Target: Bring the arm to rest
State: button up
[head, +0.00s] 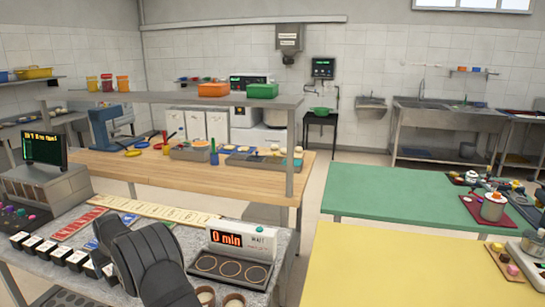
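Part of my dark grey arm shows in the head view at the lower left, in front of the speckled grey counter (190,227). Its thick rounded links cover part of the counter and some of the things on it. I cannot make out my gripper or its fingers, so I cannot see whether it holds anything.
A timer box (241,240) reading "0 min" stands just right of my arm. Small black-and-white boxes (55,252) line the counter's left front. A yellow table (400,265) and a green table (390,190) to the right have wide clear areas. A wooden bench (150,172) stands behind.

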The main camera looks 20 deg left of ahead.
jog(key=x, duration=0.4)
jog(key=shift+f, duration=0.15)
notch_tip(320, 180, up, 2)
jog(key=shift+r, duration=0.55)
